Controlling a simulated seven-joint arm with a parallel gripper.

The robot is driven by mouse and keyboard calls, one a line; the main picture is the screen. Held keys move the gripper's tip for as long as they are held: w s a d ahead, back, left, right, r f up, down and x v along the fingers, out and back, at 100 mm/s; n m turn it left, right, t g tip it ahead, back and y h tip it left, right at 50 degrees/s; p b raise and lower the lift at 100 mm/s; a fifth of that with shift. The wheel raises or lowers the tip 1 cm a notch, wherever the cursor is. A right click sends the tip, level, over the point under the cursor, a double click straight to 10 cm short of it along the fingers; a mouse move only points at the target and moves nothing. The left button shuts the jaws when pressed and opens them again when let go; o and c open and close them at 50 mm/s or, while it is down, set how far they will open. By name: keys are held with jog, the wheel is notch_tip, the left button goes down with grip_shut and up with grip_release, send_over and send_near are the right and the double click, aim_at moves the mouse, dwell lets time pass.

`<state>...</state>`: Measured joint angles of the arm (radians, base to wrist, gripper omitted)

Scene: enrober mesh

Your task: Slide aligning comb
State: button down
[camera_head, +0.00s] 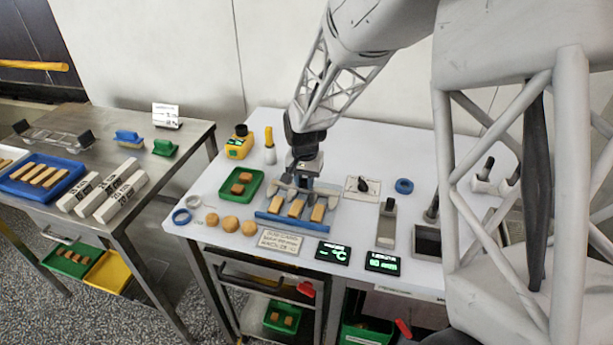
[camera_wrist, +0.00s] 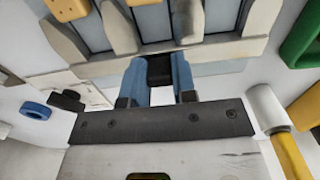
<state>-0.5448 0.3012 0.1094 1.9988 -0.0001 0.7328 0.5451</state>
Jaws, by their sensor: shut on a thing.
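The aligning comb (camera_wrist: 105,66) is a pale grey bar with blunt rounded teeth, at the top of the wrist view. In the head view the comb (camera_head: 284,185) lies across the back of a blue-edged rack (camera_head: 291,225). Tan bars (camera_head: 296,208) lie in lanes between its teeth; ends of bars show at the top of the wrist view. My gripper (camera_wrist: 159,72) has blue fingers shut on a dark block, the comb's handle, behind the teeth. In the head view my gripper (camera_head: 304,174) points down over the comb and hides part of it.
A green tray (camera_head: 258,188) with brown pieces and several round biscuits (camera_head: 230,223) are left of the rack. A knob plate (camera_head: 362,187), blue ring (camera_head: 404,186) and metal block (camera_head: 387,226) are right. Dark displays (camera_head: 333,253) and a sign (camera_head: 280,242) line the front.

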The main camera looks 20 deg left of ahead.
jog(key=shift+s, duration=0.75)
jog(key=c, duration=0.9)
grip_release()
jog(key=shift+r, duration=0.15)
jog(key=shift+r, duration=3.8)
